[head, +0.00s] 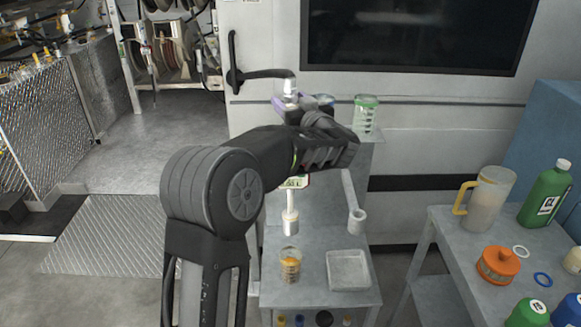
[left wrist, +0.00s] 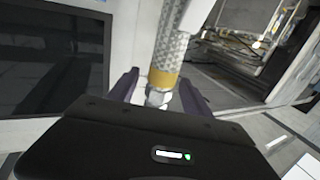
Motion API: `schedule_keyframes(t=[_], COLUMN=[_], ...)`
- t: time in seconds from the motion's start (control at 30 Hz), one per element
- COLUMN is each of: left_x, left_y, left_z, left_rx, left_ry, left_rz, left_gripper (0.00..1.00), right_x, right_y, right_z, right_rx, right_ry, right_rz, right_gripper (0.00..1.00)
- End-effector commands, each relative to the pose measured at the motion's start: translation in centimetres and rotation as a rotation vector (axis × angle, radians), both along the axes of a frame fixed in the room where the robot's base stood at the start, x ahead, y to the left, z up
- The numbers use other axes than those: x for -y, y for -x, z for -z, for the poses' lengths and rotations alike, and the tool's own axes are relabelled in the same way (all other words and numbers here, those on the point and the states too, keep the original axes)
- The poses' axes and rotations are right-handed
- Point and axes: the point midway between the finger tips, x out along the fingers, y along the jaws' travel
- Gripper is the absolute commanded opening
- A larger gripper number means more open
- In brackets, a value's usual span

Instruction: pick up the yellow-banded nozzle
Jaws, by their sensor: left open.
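The yellow-banded nozzle (left wrist: 163,78) shows in the left wrist view as a knurled silver cylinder with a yellow band near its lower end in the picture. It stands between the two dark purple fingers of my left gripper (left wrist: 158,92), which is open, with a gap on both sides of the nozzle. In the head view my left gripper (head: 290,103) is out over the grey stand, with its forearm hiding much of what is behind. A silver tip (head: 290,87) shows at the fingers; the yellow band is hidden there. My right gripper is not in view.
A green-banded jar (head: 365,113) stands close to the right of the gripper. Below are a small amber cup (head: 290,265) and a square tray (head: 348,270). A table at right holds a pitcher (head: 487,200), a green bottle (head: 546,195) and an orange cap (head: 498,265).

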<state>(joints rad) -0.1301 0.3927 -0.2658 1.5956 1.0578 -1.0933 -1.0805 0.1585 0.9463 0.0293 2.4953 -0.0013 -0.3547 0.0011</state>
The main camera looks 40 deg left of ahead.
Motion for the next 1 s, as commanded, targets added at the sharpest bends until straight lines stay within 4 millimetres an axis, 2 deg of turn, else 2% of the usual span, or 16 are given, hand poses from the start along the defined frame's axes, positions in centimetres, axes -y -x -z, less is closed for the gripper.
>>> schedule_keyframes(t=[0.5,1.0], left_x=[0.05,0.06], left_y=[0.02,0.02], left_z=[0.02,0.02], left_rx=[0.0,0.0], left_ry=[0.0,0.0], left_rz=[0.0,0.0], left_gripper=[0.57,0.16], right_x=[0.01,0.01], right_y=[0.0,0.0], right_z=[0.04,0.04], right_rx=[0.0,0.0], right_ry=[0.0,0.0], right_rz=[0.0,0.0], right_gripper=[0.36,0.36])
